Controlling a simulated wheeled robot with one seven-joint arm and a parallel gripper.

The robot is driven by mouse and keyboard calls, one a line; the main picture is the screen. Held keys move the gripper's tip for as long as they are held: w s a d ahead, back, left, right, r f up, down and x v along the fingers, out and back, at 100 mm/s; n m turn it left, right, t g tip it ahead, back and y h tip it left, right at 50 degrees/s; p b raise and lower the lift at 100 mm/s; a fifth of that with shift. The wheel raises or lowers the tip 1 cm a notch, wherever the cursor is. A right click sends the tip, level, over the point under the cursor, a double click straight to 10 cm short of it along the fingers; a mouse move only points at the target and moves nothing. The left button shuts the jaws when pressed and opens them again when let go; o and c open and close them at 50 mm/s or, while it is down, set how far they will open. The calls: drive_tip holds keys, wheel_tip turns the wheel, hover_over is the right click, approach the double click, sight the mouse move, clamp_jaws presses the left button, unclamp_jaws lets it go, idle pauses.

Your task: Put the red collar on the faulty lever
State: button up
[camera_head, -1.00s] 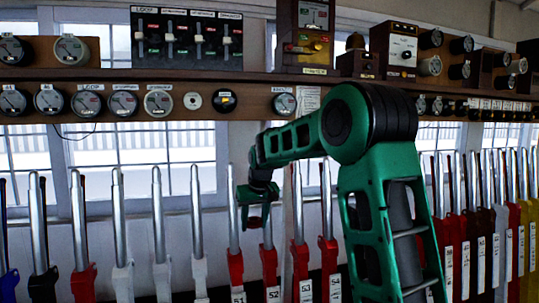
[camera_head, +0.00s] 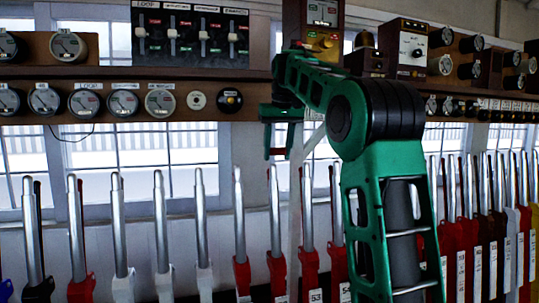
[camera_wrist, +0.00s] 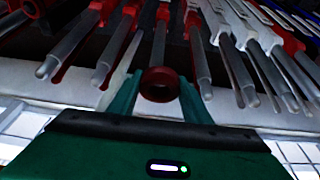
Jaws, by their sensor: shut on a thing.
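The red collar (camera_wrist: 160,72) is a small dark red ring between my two fingers in the wrist view, its hole facing the camera. My gripper (camera_head: 278,146) is shut on it. In the head view the gripper hangs above the tops of the red-based levers, close to lever 52 (camera_head: 275,215), with the collar a small red patch below it. The collar is around no lever. Lever 53 (camera_head: 308,215) stands just to the right. No visible mark tells me which lever is faulty.
The wooden instrument shelf (camera_head: 180,116) with gauges runs behind, level with my gripper. The levers stand close together.

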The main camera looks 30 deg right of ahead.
sight(274, 166)
drive_tip(key=w+d+f, duration=0.2)
drive_tip(key=w+d, duration=0.1)
drive_tip(key=w, duration=0.5)
drive_tip(key=shift+f, duration=0.2)
idle(0.3)
drive_tip(key=shift+s+a, duration=0.1)
drive_tip(key=shift+s, duration=0.4)
idle(0.7)
drive_tip(key=shift+f, duration=0.45)
drive_tip(key=shift+s+f, duration=0.15)
drive_tip(key=shift+f, duration=0.45)
drive_tip(key=shift+s+a+f, duration=0.1)
drive_tip(key=shift+s+f, duration=0.05)
drive_tip(key=shift+f, duration=0.65)
drive_tip(key=shift+s+a+f, duration=0.1)
drive_tip(key=shift+s+f, duration=0.05)
drive_tip(key=shift+f, duration=0.65)
drive_tip(key=shift+f, duration=0.25)
